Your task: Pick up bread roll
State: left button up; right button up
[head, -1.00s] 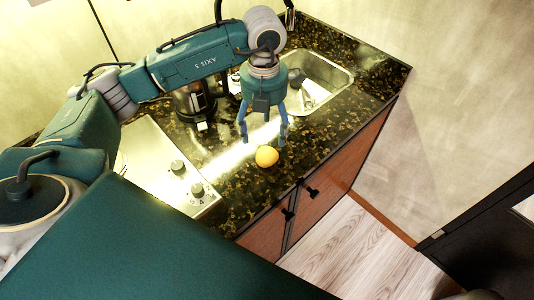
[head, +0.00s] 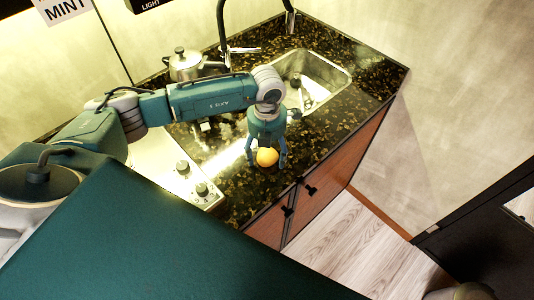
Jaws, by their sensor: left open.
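The bread roll (head: 267,157) is a small, round, orange-yellow thing on the dark speckled counter (head: 239,200), near its front edge. My left gripper (head: 267,163) points down over it and is open, with one finger on each side of the roll. Whether the fingers touch the roll cannot be told. The roll's top is partly hidden by the gripper body.
A sink (head: 322,80) with a black faucet (head: 222,22) lies behind the gripper. A metal kettle (head: 186,65) stands at the back left. A stove with knobs (head: 183,168) is to the left. Wooden cabinet doors (head: 328,187) are below the counter's front edge.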

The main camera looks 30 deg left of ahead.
pick_arm(q)
jog(key=c, duration=1.2)
jog(key=shift+c, duration=0.2)
pick_arm(e)
jog(key=shift+s+d, duration=0.4)
jog(key=shift+d, duration=0.2)
pick_arm(q)
jog(key=shift+r, duration=0.1)
pick_arm(e)
jog(key=shift+w+f, duration=0.1)
